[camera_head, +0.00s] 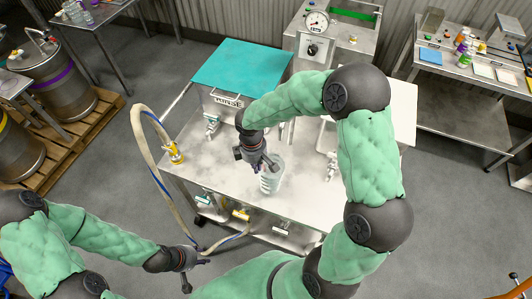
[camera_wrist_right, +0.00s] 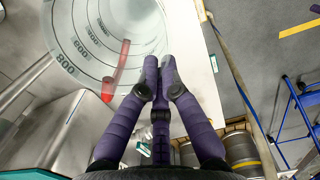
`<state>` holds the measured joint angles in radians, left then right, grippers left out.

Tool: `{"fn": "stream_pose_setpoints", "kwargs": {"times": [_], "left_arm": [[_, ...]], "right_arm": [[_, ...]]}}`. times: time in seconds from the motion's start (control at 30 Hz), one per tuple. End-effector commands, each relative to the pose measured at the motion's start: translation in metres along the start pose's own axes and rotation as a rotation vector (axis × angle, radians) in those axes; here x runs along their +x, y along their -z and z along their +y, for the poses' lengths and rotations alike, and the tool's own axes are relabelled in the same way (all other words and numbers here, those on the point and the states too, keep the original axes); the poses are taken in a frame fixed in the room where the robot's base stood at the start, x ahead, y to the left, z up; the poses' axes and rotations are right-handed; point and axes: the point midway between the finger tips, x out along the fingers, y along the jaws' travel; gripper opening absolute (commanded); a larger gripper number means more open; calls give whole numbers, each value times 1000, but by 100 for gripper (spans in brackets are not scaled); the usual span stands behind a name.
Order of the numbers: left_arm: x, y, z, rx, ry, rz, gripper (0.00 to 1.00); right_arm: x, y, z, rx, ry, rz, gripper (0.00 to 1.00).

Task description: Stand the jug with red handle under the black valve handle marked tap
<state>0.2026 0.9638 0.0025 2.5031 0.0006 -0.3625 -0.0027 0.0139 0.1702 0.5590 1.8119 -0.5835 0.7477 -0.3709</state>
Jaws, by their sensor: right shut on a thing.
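The clear jug (camera_head: 270,181) with graduation marks is upright in my right gripper (camera_head: 265,164), over the front middle of the steel bench. I cannot tell whether the jug's base touches the bench. My left gripper (camera_head: 203,262) is low in front of the bench, away from the jug; its finger opening is unclear. I cannot make out a black valve handle marked tap.
The steel bench (camera_head: 190,165) carries a teal-lidded rinse box (camera_head: 240,68) at the back left. Small valves stand left (camera_head: 212,125) and right (camera_head: 332,166) of the jug. A hose (camera_head: 140,135) loops at the left edge. A gauge machine (camera_head: 316,50) stands behind.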

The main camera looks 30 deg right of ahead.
Motion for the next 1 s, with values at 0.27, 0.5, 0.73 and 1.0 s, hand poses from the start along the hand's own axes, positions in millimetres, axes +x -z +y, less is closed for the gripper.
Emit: {"fn": "stream_pose_setpoints", "kwargs": {"times": [0.27,0.5,0.73,1.0], "left_arm": [[0,0,0,0,0,0,40],[1,0,0,0,0,0,40],[5,0,-2,0,0,0,40],[6,0,-2,0,0,0,40]], "right_arm": [[0,-8,62,4,0,-1,0],[-1,-11,84,0,0,-1,0],[22,-10,84,-1,2,-3,0],[34,-8,85,0,-1,-1,0]]}}
